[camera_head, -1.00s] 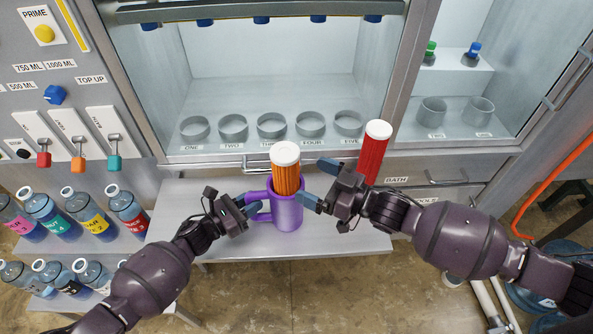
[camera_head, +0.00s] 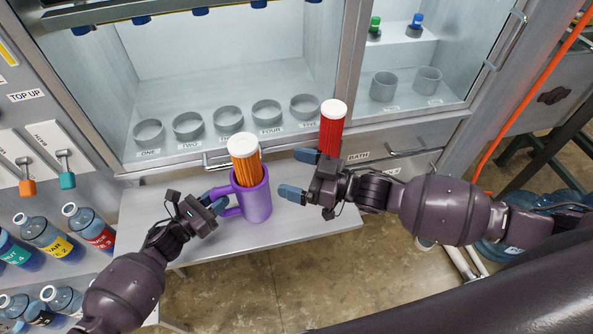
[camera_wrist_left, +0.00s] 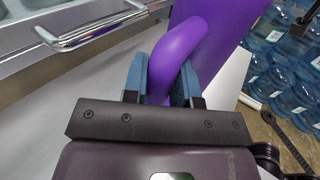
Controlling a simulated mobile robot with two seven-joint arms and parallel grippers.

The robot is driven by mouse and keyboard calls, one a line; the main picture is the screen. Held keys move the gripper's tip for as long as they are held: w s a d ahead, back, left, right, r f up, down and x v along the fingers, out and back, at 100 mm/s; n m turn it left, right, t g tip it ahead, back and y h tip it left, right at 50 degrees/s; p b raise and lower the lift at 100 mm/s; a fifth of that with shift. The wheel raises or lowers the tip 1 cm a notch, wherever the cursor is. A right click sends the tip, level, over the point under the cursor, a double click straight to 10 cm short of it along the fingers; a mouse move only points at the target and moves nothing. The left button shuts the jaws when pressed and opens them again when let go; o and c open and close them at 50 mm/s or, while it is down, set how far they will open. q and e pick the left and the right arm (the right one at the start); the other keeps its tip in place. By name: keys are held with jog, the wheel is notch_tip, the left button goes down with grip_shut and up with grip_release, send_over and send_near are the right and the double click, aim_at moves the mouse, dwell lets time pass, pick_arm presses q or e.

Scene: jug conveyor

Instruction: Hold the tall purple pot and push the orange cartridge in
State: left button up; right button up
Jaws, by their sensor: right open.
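The tall purple pot (camera_head: 257,205) stands on the grey shelf, its handle toward the left. The orange cartridge (camera_head: 246,171), with a white cap, stands in the pot's mouth, much of it above the rim; its lower end is hidden. My left gripper (camera_head: 215,199) is at the pot's handle. The left wrist view shows the handle (camera_wrist_left: 172,55) between the two blue fingers (camera_wrist_left: 160,85), which are closed on it. My right gripper (camera_head: 298,174) is open and empty, to the right of the pot and apart from it.
A red cartridge (camera_head: 332,128) with a white cap is just behind my right gripper. The cabinet with grey ring holders (camera_head: 229,120) and a door handle bar is behind the shelf (camera_head: 300,226). Labelled bottles (camera_head: 45,236) stand at left. The shelf's front right is clear.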

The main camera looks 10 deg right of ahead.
pick_arm(q)
jog(key=o, duration=0.5)
jog(key=shift+f, duration=0.1)
jog(key=shift+a, duration=0.15)
jog(key=v, duration=1.1)
jog(key=shift+s+a, duration=0.25)
jog(key=shift+a, duration=0.05)
jog(key=shift+s, duration=0.1)
pick_arm(e)
jog(key=shift+s, duration=0.1)
